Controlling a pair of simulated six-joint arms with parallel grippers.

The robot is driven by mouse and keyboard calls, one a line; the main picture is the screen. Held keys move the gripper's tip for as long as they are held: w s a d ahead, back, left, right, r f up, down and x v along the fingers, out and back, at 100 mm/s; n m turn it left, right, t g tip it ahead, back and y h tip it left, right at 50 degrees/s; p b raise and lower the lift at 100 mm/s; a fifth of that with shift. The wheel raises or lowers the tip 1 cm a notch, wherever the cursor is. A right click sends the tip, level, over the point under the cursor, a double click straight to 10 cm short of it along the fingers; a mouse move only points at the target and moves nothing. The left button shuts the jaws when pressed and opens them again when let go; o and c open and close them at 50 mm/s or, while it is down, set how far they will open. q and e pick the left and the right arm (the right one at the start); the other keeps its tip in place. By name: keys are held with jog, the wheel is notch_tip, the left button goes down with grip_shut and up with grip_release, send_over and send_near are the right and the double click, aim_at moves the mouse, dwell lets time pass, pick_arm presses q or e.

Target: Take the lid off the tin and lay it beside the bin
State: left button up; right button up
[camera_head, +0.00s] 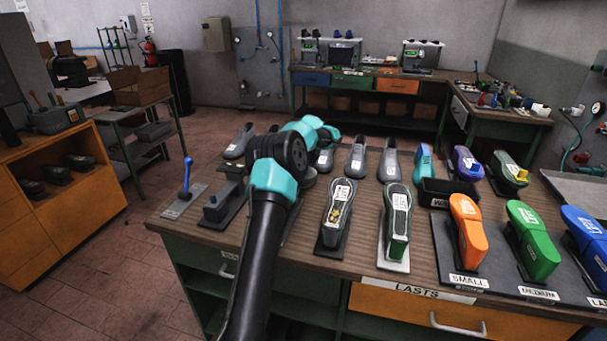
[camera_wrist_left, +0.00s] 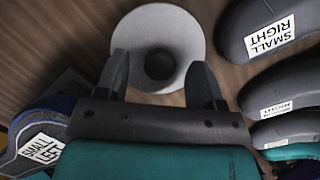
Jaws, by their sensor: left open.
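A round light-grey disc (camera_wrist_left: 186,38) with a dark round centre lies on the wooden bench in the left wrist view. It looks like the tin seen from above, but I cannot tell whether the dark centre is a knob or an opening. My left gripper (camera_wrist_left: 160,72) is open and empty, its two fingers spread either side of the disc's near edge; contact is not clear. In the head view, my left wrist hides the fingers and most of the tin. A black open box (camera_head: 450,197), labelled "WA…", looks like the bin. My right gripper is not in view.
Grey shoe lasts, one marked "SMALL RIGHT" (camera_wrist_left: 268,37), stand close to the disc's right. A blue-black last (camera_wrist_left: 38,140) is at lower left. Orange (camera_head: 467,230), green (camera_head: 535,240) and blue lasts stand on dark mats at the right. A blue-handled lever (camera_head: 186,180) is on the bench's left.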

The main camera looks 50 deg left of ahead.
pick_arm(q)
jog(key=c, duration=0.8)
jog(key=shift+r, duration=0.1)
notch_tip(320, 180, up, 10)
jog(key=shift+f, duration=0.1)
dwell(0.7)
